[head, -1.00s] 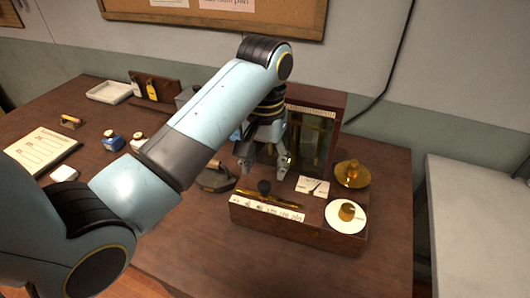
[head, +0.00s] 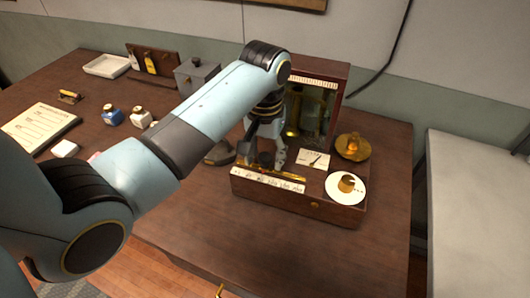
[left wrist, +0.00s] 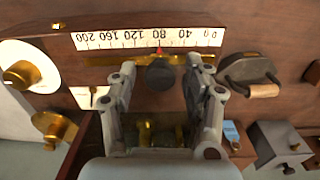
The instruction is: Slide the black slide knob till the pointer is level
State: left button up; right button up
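The black slide knob (left wrist: 160,74) sits on a brass rail (left wrist: 110,60) beside a white number scale (left wrist: 150,38), with a red mark near 80. My left gripper (left wrist: 161,68) is open, its fingers on either side of the knob with a gap at each side. In the head view, my left gripper (head: 262,166) is down at the wooden instrument box (head: 345,213) and mostly hides the knob. The pointer is a thin dark needle on a small white card (head: 313,158); it looks tilted there. My right gripper is out of view.
A brass pan (head: 353,148) and a white disc with a brass weight (head: 346,188) are right of the card. A glass-fronted case (head: 318,105) stands behind. A dark iron-like object (left wrist: 250,72) lies beside the box. The front table area is clear.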

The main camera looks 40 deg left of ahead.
pick_arm(q)
jog(key=c, duration=0.7)
jog(key=shift+o, duration=0.2)
jog(key=shift+d, duration=0.1)
jog(key=shift+w+d, duration=0.25)
jog(key=shift+d, duration=0.4)
jog(key=shift+w+d, duration=0.2)
jog(key=shift+d, duration=0.4)
jog(key=o, duration=0.9)
